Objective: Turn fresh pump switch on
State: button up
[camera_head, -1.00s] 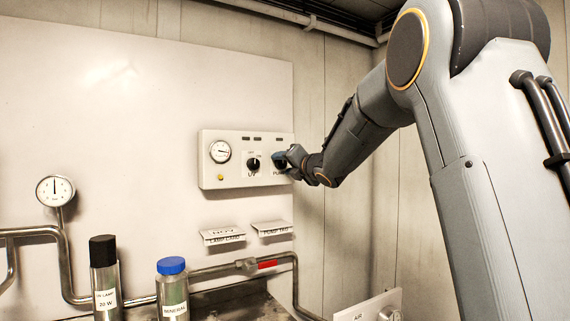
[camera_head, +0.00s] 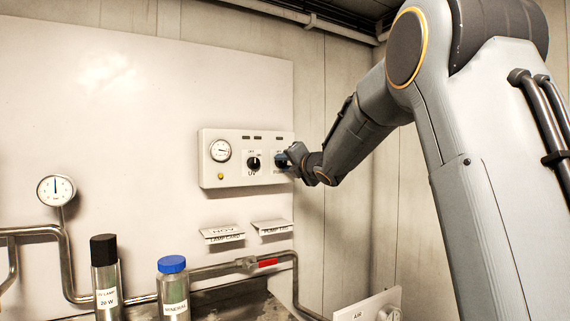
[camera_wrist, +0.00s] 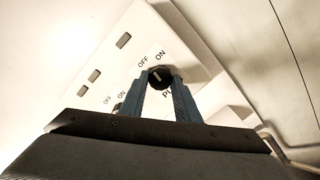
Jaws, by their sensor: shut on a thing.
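The pump switch (camera_wrist: 159,77) is a round black knob with a white pointer line, on the right of a white control panel (camera_head: 226,176). OFF and ON are printed above it; the label below is partly hidden and starts with "PU". In the wrist view the pointer line looks turned toward the ON side, though I cannot be sure. My gripper (camera_wrist: 158,88) has its two blue fingers on either side of the knob, shut on it.
A second black knob marked UV (camera_head: 254,163) and a round gauge (camera_head: 220,151) sit left on the panel. Two card holders (camera_head: 222,235) are below it. Pipes, a black-capped bottle (camera_head: 105,280) and a blue-capped bottle (camera_head: 173,290) stand lower left.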

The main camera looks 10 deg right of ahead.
jog(key=m+p, duration=0.2)
jog(key=m, duration=0.3)
jog(key=shift+r, duration=0.15)
jog(key=m+p, duration=0.3)
jog(key=m, duration=0.2)
jog(key=shift+g, duration=0.3)
jog(key=shift+p, duration=0.35)
jog(key=o, duration=1)
jog(key=shift+o, duration=0.2)
jog(key=b+v, duration=0.2)
jog(key=v, duration=0.5)
jog(key=shift+s+d, duration=0.15)
jog(key=shift+s, duration=0.25)
